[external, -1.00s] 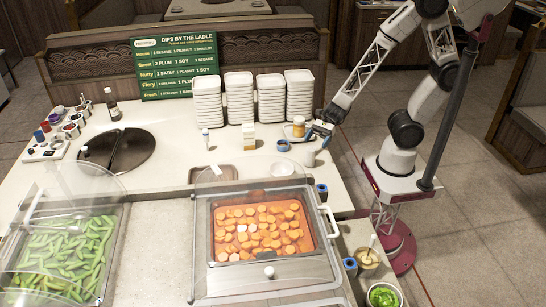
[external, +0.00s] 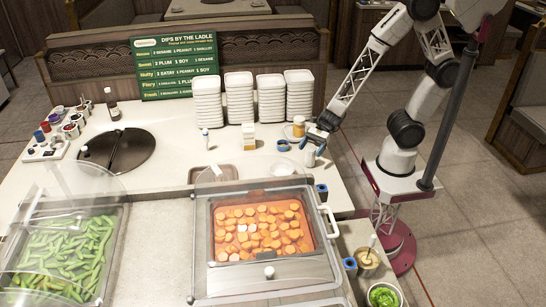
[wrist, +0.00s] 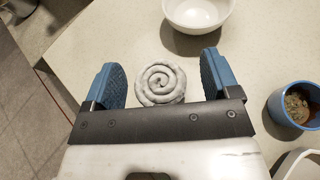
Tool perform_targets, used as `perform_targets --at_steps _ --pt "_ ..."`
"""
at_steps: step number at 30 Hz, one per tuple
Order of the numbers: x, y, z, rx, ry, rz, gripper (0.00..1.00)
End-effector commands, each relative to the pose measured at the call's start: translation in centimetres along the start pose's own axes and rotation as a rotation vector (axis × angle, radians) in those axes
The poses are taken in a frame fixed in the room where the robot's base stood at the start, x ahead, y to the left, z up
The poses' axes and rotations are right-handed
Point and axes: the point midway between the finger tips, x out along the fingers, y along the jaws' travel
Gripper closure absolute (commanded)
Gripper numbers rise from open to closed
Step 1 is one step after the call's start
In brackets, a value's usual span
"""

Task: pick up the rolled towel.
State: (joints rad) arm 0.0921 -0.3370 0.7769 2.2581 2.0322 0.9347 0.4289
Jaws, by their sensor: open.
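The rolled towel (wrist: 160,82) is a white-grey spiral in the wrist view, seen end-on from above. In the external view it is a small white upright cylinder (external: 310,158) near the counter's right edge. My gripper (wrist: 160,80) is open, with its blue-padded fingers on either side of the towel in the wrist view and gaps on both sides. In the external view my gripper (external: 316,143) is just above the towel, partly overlapping its top. The exact height between fingertips and towel is hard to tell.
A white bowl (wrist: 197,12) stands close to the towel. A blue cup (wrist: 297,108) with bits inside stands to the right in the wrist view. An amber-coloured jar (external: 299,126) and stacked white trays (external: 299,95) are behind. The counter edge drops to the floor nearby.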

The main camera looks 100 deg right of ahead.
Motion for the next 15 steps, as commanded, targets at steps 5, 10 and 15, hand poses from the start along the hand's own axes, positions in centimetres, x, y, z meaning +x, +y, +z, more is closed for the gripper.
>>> perform_targets --at_steps 5,10,15 --pt "-0.01 -0.01 0.01 0.0 0.0 0.0 0.18" --pt "-0.01 -0.01 0.01 0.0 0.0 0.0 0.18" --pt "-0.02 -0.01 0.01 0.0 0.0 0.0 0.43"
